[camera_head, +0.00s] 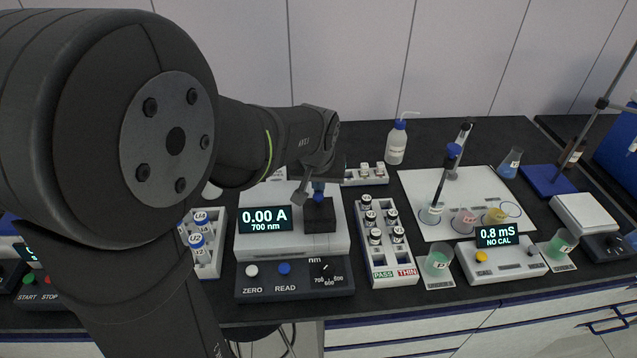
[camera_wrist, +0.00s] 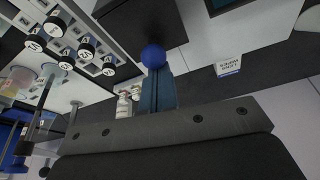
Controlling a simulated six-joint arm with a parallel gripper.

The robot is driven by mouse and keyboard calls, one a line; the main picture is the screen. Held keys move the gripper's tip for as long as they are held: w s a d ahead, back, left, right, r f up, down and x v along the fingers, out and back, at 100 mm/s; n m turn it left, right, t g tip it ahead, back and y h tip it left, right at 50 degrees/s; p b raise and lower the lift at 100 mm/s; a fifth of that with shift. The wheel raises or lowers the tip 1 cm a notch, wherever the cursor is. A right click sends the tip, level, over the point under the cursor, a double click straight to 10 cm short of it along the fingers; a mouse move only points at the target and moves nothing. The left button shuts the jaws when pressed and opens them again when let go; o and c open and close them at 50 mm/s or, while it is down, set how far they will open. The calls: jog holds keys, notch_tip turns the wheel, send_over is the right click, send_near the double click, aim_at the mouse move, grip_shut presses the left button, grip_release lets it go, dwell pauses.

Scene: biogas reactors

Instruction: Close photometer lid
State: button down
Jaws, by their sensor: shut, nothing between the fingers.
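The photometer (camera_head: 245,244) is the white unit with a display reading 0.00 A, 700 nm, left of centre in the head view. A black block (camera_head: 319,223) sits on its right side, where the lid is. A blue ball knob (camera_head: 318,197) shows at the top of the block; the wrist view also shows the knob (camera_wrist: 153,56) against the dark block (camera_wrist: 145,22). My gripper (camera_head: 319,186) is shut and empty, pointing down, its blue fingertips right at the knob. I cannot tell whether they touch. My arm and gripper partly hide the block's back, so the lid's exact angle is unclear.
A white rack of black-capped vials (camera_head: 387,245) stands close right of the photometer. A rack of blue-capped vials (camera_head: 206,240) stands to its left. A small white rack (camera_head: 366,175) and a wash bottle (camera_head: 396,143) are behind. A conductivity meter (camera_head: 500,262) and beakers lie farther right.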

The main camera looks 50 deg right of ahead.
jog(key=shift+s+a+f, duration=0.2)
jog(key=shift+a+f, duration=0.05)
jog(key=shift+f, duration=0.05)
jog(key=w+d, duration=0.2)
jog(key=d, duration=0.1)
jog(key=shift+w+d+f, duration=0.1)
jog(key=shift+d+f, duration=0.1)
jog(key=shift+w+d+r, duration=0.1)
jog(key=shift+r, duration=0.6)
jog(key=v, duration=0.9)
jog(key=shift+f, duration=0.1)
jog(key=x, duration=0.9)
jog(key=shift+f, duration=0.35)
jog(key=shift+s+a, duration=0.65)
jog(key=shift+a, duration=0.35)
jog(key=shift+s+a+r, duration=0.1)
jog(key=shift+s+a, duration=0.2)
jog(key=shift+a, duration=0.15)
jog(key=c, duration=2.1)
grip_release()
